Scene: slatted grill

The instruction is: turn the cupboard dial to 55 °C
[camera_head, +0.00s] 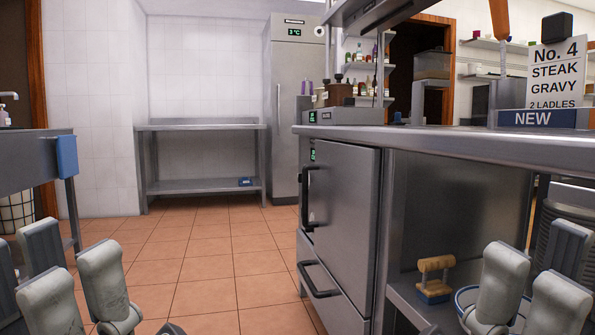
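A steel cupboard (345,215) stands under the counter at centre right, its door shut, with a dark upright handle (308,195). A small green-lit display (313,154) is at the top of its narrow, steeply angled front. I cannot read its figures, and no dial can be made out from this angle. My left gripper (78,278) is at the lower left, fingers apart and empty. My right gripper (530,285) is at the lower right, fingers apart and empty, in front of the open shelf bay. Both are well apart from the cupboard front.
The counter (450,142) runs across the right, with another green-display unit (345,117) on top. A drawer handle (318,282) juts out below the door. A fridge (295,100) stands behind. Tiled floor (200,265) at centre left is clear.

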